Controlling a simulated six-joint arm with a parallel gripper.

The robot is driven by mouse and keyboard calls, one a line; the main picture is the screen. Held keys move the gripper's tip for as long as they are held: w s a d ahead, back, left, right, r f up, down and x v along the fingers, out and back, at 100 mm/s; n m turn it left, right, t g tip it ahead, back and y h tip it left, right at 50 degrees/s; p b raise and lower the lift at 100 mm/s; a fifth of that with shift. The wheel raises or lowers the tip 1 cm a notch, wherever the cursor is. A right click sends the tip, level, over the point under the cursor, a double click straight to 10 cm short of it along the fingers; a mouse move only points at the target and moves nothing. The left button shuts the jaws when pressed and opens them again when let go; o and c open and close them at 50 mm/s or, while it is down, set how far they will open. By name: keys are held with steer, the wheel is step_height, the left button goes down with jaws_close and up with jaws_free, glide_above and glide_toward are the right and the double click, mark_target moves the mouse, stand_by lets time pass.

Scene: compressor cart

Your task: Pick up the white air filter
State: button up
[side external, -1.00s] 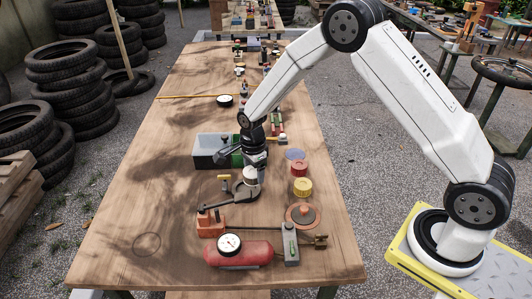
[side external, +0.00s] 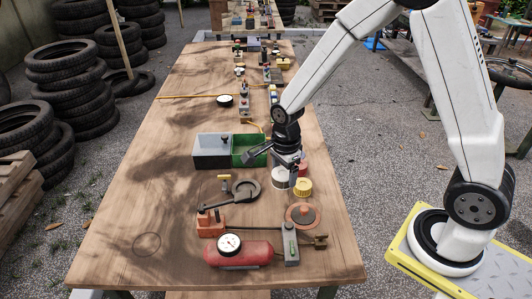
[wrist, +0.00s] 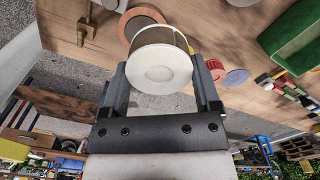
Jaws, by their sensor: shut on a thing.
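The white air filter (side external: 280,178) is a short round cylinder with a white end face. It is held below my gripper (side external: 284,165), over the right part of the table. In the wrist view the filter (wrist: 159,72) sits between the two dark fingers of my gripper (wrist: 160,85), which are shut on its sides. The exact height of the filter above the table is hard to tell.
A yellow cylinder (side external: 302,187) and a red one (side external: 302,170) stand close to the right. A two-part grey and green bin (side external: 212,152) lies behind left. A red tank with a gauge (side external: 240,252) and an orange disc (side external: 301,216) are in front. The table's left side is clear.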

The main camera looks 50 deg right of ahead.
stand_by(0.7)
steer(key=d, duration=1.9)
steer(key=shift+w+d+f, duration=0.15)
steer(key=shift+w+d, duration=0.15)
steer(key=shift+w, duration=0.1)
steer(key=w+d+f, duration=0.1)
steer(key=w+f, duration=0.1)
steer(key=w, duration=0.1)
steer(key=w+d+f, duration=0.2)
steer(key=w+f, duration=0.1)
steer(key=w, duration=0.1)
steer(key=w+d+f, duration=0.1)
steer(key=w+f, duration=0.2)
steer(key=w, duration=0.1)
steer(key=shift+w+d, duration=0.15)
steer(key=shift+w, duration=0.05)
steer(key=shift+w+d+f, duration=0.25)
steer(key=shift+w+f, duration=0.35)
steer(key=shift+f, duration=0.05)
